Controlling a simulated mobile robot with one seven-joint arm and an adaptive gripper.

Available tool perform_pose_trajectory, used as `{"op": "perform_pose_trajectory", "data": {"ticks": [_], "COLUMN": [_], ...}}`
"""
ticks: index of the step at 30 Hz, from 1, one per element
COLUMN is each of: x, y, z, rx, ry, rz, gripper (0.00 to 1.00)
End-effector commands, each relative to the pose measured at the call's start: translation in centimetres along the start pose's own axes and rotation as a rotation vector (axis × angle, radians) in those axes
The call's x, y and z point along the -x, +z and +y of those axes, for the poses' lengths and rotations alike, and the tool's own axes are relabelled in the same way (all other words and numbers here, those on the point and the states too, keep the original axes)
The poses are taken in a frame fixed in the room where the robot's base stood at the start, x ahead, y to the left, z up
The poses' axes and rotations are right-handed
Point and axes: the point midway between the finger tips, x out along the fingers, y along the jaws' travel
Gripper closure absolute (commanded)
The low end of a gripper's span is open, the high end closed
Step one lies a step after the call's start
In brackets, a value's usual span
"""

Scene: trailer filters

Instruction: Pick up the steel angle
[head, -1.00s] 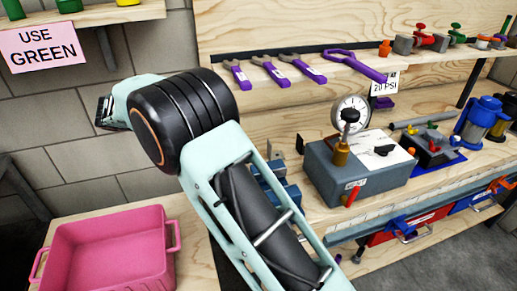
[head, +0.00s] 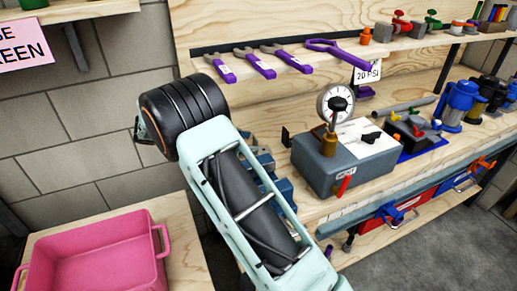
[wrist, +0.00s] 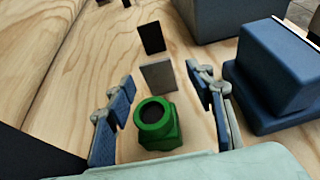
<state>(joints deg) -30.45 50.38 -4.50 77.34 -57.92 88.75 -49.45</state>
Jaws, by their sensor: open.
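A small grey upright plate (wrist: 158,76), which looks like the steel angle, stands on the wooden bench in the wrist view. A black upright plate (wrist: 150,37) stands just beyond it; I cannot tell whether the two are joined. My gripper (wrist: 163,84) is open, its blue-grey fingers spread left and right of a green fitting (wrist: 157,133) with a round dark opening. The grey plate shows beyond the fitting, between the fingertips in the picture. I see no contact with it. In the head view my arm hides most of this area.
A blue block-like vise (wrist: 275,80) stands close right of my gripper. A grey box with a gauge (head: 345,160) stands farther right on the bench. Purple-handled tools (head: 262,66) lie on the shelf behind. A pink bin (head: 95,255) sits at the lower left.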

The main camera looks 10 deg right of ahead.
Motion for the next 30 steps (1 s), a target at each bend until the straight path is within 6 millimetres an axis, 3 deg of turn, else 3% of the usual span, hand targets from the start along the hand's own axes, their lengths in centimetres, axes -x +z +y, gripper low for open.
{"op": "perform_pose_trajectory", "data": {"ticks": [6,14,26,30], "x": [-3.4,-3.7,-3.7,-3.7], "y": [-0.1,0.0,0.0,0.0], "z": [0.1,0.2,0.2,0.2], "rx": [-0.001,-0.001,-0.001,-0.001], "ry": [-0.001,0.001,0.001,0.001], "rz": [0.001,0.001,0.001,0.001], "gripper": [0.51,0.52,0.96,0.99]}}
